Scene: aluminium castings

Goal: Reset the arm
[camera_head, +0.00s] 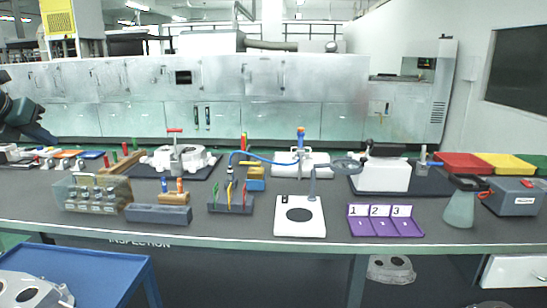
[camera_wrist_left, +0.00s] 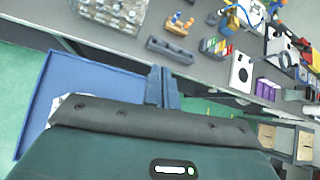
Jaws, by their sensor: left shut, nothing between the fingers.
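My left gripper (camera_head: 50,138) shows at the far left edge of the head view, raised in front of the grey cabinets and angled down to the right. In the left wrist view its two fingers (camera_wrist_left: 162,87) lie together, shut and empty, with nothing between them. The fingers appear clear of the workbench (camera_wrist_left: 215,70), over its front edge in the picture. My right gripper is in neither view.
The workbench (camera_head: 240,238) carries a clear box of metal parts (camera_head: 92,194), a white magnifier stand (camera_head: 300,215), purple numbered trays (camera_head: 385,220) and red (camera_head: 465,165) and yellow (camera_head: 508,165) bins. A blue cart (camera_head: 95,265) with a casting (camera_head: 30,290) stands front left.

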